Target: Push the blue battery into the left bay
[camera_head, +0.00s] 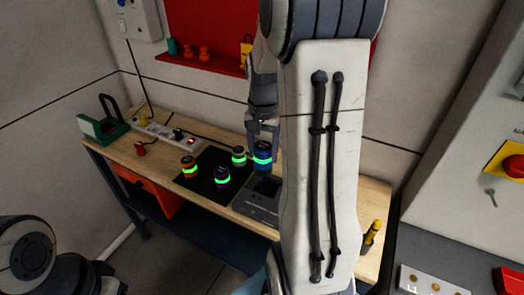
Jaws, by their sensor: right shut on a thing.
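The blue battery (262,156) has a glowing green band and stands upright in the tips of my right gripper (262,134). The gripper is shut on its top. Below it is a dark grey bay unit (246,203) on the bench. The battery appears above the unit's back left part; I cannot tell whether it touches it. My right arm covers the right side of the unit, so the bays do not show fully. My left arm shows at the lower left, but its fingers cannot be made out.
A black mat (205,187) holds a red battery (189,167), a dark blue one (222,178) and a pale one (239,156), all green-banded. A yellow-handled tool (374,229) stands right.

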